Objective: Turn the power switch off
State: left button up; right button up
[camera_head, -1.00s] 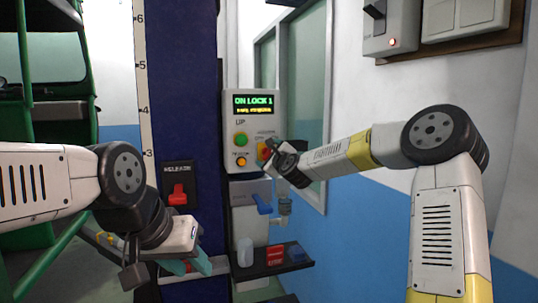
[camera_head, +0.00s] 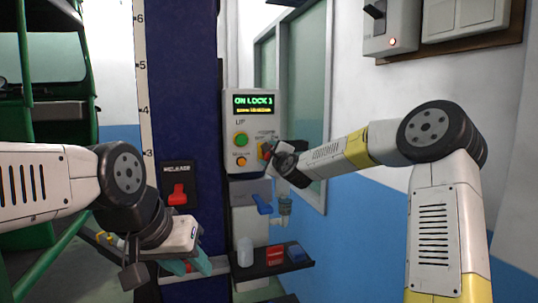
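The control box (camera_head: 251,104) on the blue post has a lit display reading "ON LOCK 1", a green button, an orange button and a red-and-yellow rotary switch (camera_head: 266,150). My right gripper (camera_head: 275,154) is at this switch, overlapping it; whether it grips it cannot be told.
A red release lever (camera_head: 178,194) sits on the blue post (camera_head: 186,110). Below the control box are a blue-handled valve (camera_head: 263,204) and a small shelf (camera_head: 272,265) with a bottle and red and blue items. A green vehicle (camera_head: 50,110) stands at left.

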jog(key=n, duration=0.7)
jog(key=shift+a+f, duration=0.1)
jog(key=n, duration=0.6)
jog(key=shift+f, duration=0.1)
jog(key=shift+n, duration=0.4)
jog(key=o, duration=1.4)
jog(key=shift+c, duration=0.2)
jog(key=shift+s, duration=0.1)
jog(key=v, duration=0.7)
jog(key=shift+s+d, duration=0.2)
jog(key=shift+s, duration=0.1)
